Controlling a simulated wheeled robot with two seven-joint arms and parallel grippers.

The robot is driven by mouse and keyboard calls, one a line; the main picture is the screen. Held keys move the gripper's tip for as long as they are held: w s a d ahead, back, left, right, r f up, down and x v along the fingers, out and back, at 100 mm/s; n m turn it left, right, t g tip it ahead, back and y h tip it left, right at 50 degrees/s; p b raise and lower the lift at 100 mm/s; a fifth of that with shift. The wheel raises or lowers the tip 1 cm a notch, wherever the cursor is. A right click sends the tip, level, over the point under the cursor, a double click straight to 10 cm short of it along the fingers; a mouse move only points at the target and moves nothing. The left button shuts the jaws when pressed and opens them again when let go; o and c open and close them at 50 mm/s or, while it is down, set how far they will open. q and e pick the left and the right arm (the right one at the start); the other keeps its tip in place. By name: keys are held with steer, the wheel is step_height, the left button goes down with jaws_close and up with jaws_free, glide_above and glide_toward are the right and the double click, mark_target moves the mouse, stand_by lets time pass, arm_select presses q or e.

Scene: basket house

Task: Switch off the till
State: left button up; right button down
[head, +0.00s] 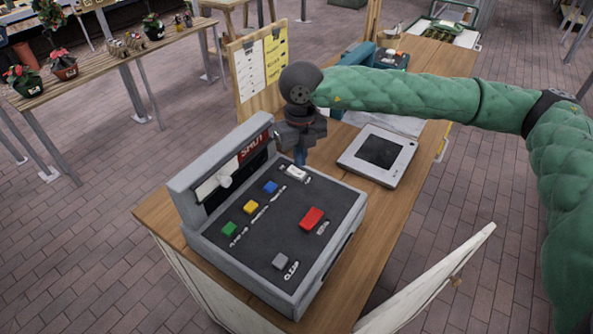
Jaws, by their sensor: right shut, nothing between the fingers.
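The grey till (285,215) stands on a wooden counter (375,255). Its dark top carries green, yellow, blue, red and grey buttons and a white switch-like piece (297,173) at the back right. My right gripper (300,157) points down just behind the white piece, near the right end of the back panel. It is shut and empty; I cannot tell whether its tips touch the till. My left gripper is not in view.
A grey device with a dark screen (378,153) lies right of the till. A board with white and yellow sheets (258,70) stands behind the gripper. A pale hinged panel (430,280) juts out at the front right. A plant table (110,65) stands at the left.

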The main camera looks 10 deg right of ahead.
mark_target(300, 174)
steer(key=shift+r, duration=1.9)
steer(key=shift+r, duration=0.1)
